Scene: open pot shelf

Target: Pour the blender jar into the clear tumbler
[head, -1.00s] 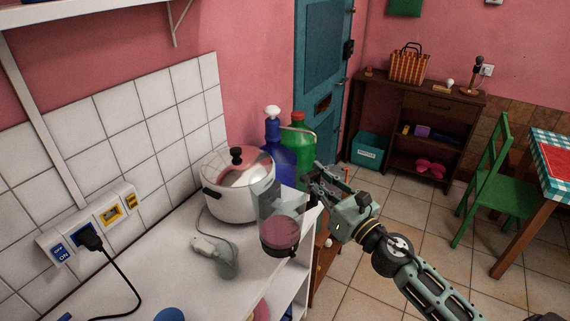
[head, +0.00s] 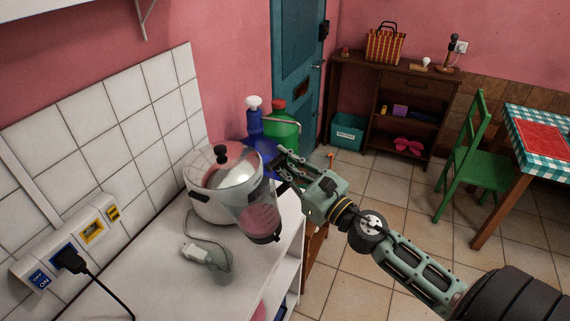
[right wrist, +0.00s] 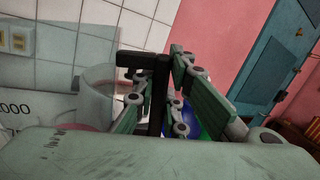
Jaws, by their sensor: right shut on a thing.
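The blender jar (head: 260,216) is see-through with pink contents in its lower part and a dark base. It is above the white counter, in front of the pot, and leans slightly with its top to the left. My right gripper (head: 281,170) is shut on its dark handle, on the jar's right side. In the right wrist view the fingers (right wrist: 153,95) close around the black handle, with the clear jar wall (right wrist: 98,88) to their left. A faint clear shape (head: 218,262) on the counter looks like the tumbler; its outline is hard to make out. My left gripper is not in view.
A lidded pot (head: 207,196) stands behind the jar. A blue bottle (head: 255,130) and a green jug (head: 284,130) stand beyond it. A white corded plug (head: 191,250) lies by the clear shape. The front counter is mostly bare.

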